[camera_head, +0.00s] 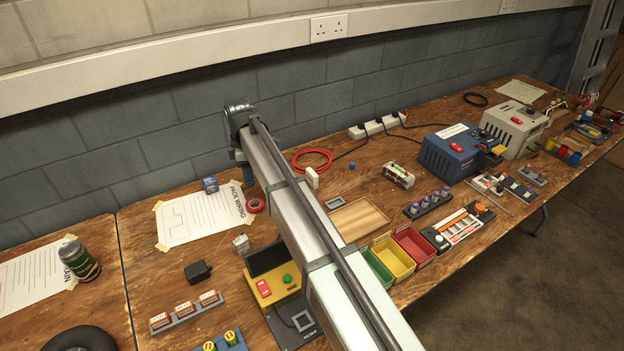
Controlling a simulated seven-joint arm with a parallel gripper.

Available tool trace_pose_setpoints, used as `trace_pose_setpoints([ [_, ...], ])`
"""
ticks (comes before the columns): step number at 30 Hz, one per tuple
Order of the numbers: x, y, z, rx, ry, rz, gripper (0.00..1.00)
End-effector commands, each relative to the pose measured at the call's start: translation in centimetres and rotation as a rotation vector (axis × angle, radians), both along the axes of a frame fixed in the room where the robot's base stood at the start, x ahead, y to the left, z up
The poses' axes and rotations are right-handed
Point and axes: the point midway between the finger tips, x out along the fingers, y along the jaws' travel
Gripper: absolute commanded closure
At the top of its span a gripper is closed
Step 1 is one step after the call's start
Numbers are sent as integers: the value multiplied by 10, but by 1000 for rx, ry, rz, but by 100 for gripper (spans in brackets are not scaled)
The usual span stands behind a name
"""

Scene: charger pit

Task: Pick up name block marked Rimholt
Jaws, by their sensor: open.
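Three small orange-brown blocks with white labels stand in a grey rack (186,315) at the lower left of the table: a left block (160,320), a middle block (185,308) and a right block (209,298). Their lettering is too small to read, so I cannot tell whether one is marked Rimholt. My arm crosses the middle of the view from the lower right to a joint near the wall. My gripper does not show; the arm hides what lies behind it.
A black adapter (198,271) and a yellow box with red and green buttons (272,288) stand near the rack. Blue holders (228,343) are in front. Red, yellow and green bins (414,243) stand right of my arm. A taped paper (200,218) lies behind.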

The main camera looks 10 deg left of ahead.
Motion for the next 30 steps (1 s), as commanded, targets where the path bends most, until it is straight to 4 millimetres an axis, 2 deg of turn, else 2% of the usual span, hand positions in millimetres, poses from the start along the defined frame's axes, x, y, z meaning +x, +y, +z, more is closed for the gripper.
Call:
trace_pose_setpoints([
  [5, 8, -10, 0, 0, 0, -16, 49],
  [8, 27, -33, 0, 0, -1, -52, 49],
  [13, 65, -90, 2, 2, -2, -135, 49],
  [18, 86, -133, 4, 7, -2, -194, 49],
  [27, 112, -191, 5, 50, -22, -313, 49],
  [30, 119, -200, 6, 85, -40, -416, 49],
])
